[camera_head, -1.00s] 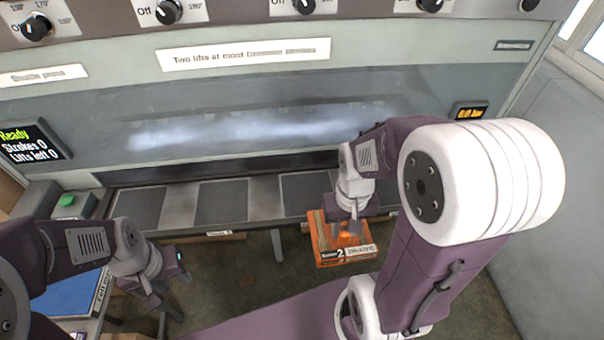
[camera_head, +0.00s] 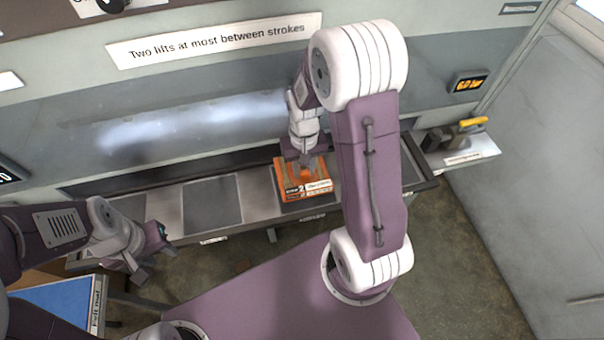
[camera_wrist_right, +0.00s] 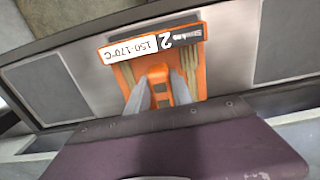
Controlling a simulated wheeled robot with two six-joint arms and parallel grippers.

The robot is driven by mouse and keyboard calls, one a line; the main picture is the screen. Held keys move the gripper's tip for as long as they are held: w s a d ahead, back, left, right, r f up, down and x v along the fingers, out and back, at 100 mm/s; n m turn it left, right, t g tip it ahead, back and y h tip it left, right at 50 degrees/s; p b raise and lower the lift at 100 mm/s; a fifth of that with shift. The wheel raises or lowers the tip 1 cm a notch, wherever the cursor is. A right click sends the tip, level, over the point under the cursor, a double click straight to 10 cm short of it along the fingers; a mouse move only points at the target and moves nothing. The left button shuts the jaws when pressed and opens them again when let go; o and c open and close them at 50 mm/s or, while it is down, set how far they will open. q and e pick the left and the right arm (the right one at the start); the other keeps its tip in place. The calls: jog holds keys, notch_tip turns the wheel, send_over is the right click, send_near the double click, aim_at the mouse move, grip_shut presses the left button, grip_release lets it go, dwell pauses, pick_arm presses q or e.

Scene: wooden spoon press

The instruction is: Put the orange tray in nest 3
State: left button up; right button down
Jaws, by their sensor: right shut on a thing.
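The orange tray (camera_head: 303,190) has a dark label with a 2 and a white strip reading 150-170°C, and holds pale wooden pieces. My right gripper (camera_head: 306,168) is shut on its orange middle grip, also seen in the right wrist view (camera_wrist_right: 158,85). The tray is over the third dark square from the left on the grey bench, covering most of it. I cannot tell whether it rests there or hangs just above. Bare dark squares lie either side, one left (camera_head: 212,203) and one right (camera_head: 410,176). My left gripper (camera_head: 138,268) is empty, its fingers apart, at the bench's front left.
The press front with a lift-limit sign (camera_head: 215,40) stands behind the bench. A blue mat (camera_head: 55,298) lies on a table at lower left. A white shelf with a yellow-handled tool (camera_head: 472,124) is beyond the bench's right end.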

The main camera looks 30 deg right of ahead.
aim_at(303, 177)
notch_tip(303, 177, down, 4)
jog(key=shift+s+r, duration=0.1)
jog(key=shift+w+f, duration=0.2)
jog(key=shift+w, duration=0.05)
jog(key=shift+s+f, duration=0.15)
jog(key=shift+s, duration=0.15)
jog(key=c, duration=1.2)
grip_release()
jog(key=shift+o, duration=0.4)
jog(key=shift+w, duration=0.15)
